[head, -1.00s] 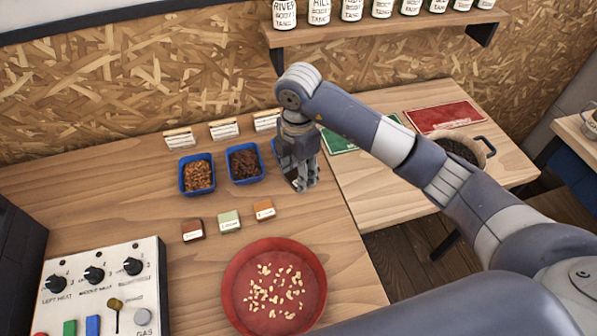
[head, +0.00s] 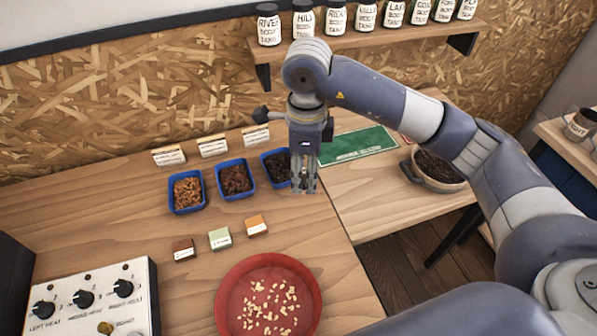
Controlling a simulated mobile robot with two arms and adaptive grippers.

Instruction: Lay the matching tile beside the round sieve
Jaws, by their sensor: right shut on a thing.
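My right gripper (head: 304,186) is shut, pointing down just right of the rightmost blue tray. It hides most of what it holds, which appears to be a small tile. Three small tiles lie in a row on the table: a brown tile (head: 184,250), a pale green tile (head: 220,239) and an orange tile (head: 256,226). A round red dish (head: 226,302) with pale beans lies in front of them. A round, wood-rimmed vessel (head: 414,177) with dark beans, possibly the sieve, stands at the right, partly behind my right arm. My left gripper is not in view.
Three blue trays (head: 187,208) of darker beans stand behind the tiles, each with a card behind it. A green mat (head: 355,147) lies on the right table, with a red one mostly hidden. A control panel (head: 85,310) stands front left. Labelled bottles line the shelf (head: 370,46).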

